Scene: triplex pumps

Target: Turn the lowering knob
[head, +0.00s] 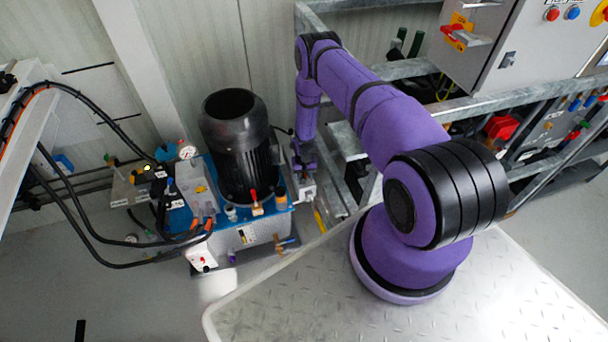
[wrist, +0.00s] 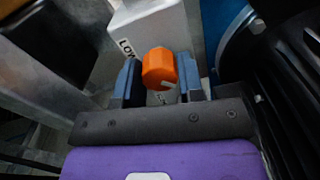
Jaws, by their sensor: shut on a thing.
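The lowering knob (wrist: 158,66) is orange and faceted. In the wrist view it sits in front of a light grey block (wrist: 150,22) whose partly hidden label (wrist: 126,47) begins with "LO". My gripper (wrist: 160,80) has one blue-grey finger on each side of the knob and is shut on it. In the head view my gripper (head: 305,172) is at the right side of the pump unit, by a small grey block (head: 306,190). The knob cannot be made out there.
A black motor (head: 237,150) stands on the blue-topped tank (head: 225,232), close left of my gripper. Galvanized rails (head: 348,142) stand close on the right. A control cabinet (head: 520,45) is at upper right. Black hoses (head: 75,225) loop at left.

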